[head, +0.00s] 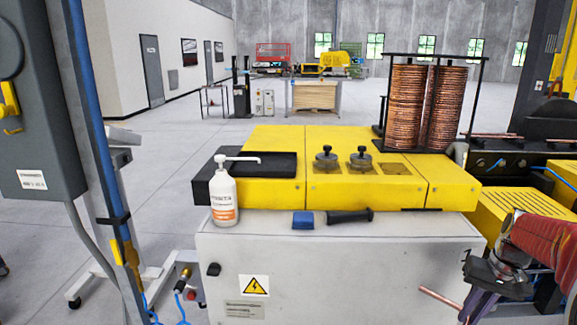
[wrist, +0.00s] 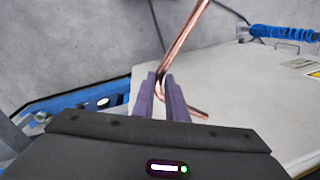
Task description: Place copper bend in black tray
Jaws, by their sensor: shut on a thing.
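My gripper (head: 472,302) is low at the right of the head view, in front of the white cabinet. In the wrist view its purple fingers (wrist: 163,88) are shut on a copper bend (wrist: 183,42). One long leg of the bend runs up out of that view, and a shorter end (wrist: 190,111) sticks out to the right of the fingers. In the head view a piece of the bend (head: 440,298) points left from the gripper. The black tray (head: 272,166) lies on the left end of the yellow machine, far up and left of my gripper. It looks empty where visible.
A white pump bottle (head: 223,192) stands before the tray's left part. A blue block (head: 302,220) and black handle (head: 349,216) lie on the white cabinet (head: 350,265). Knobs (head: 326,160) rise from the yellow machine (head: 390,185). A black rack holds stacked copper bends (head: 405,108).

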